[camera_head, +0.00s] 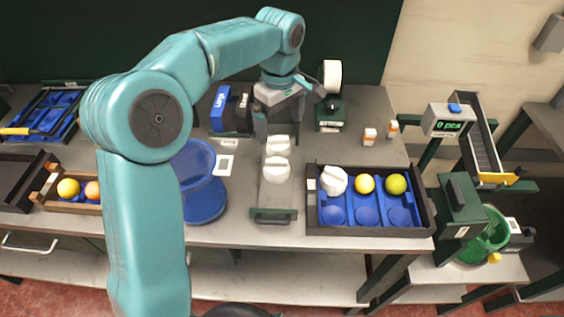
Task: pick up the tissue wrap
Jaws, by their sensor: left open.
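White tissue wraps, one nearer (277,170) and one behind it (276,145), sit on a narrow grey tray (274,202) in the middle of the bench. My left gripper (279,130) points down just behind and above the rear wrap, its fingers apart with nothing seen between them. Whether a finger touches the rear wrap I cannot tell. Another white wrapped thing (334,181) sits in the back left pocket of the blue-lined crate (314,213). My right gripper is not in view.
The crate also holds a yellow-orange fruit (364,184) and a yellow-green fruit (396,184). A blue round basin (205,207) stands left of the tray, partly behind my arm. A white roll on a dispenser (332,77) and small orange-white bottles (369,136) stand behind.

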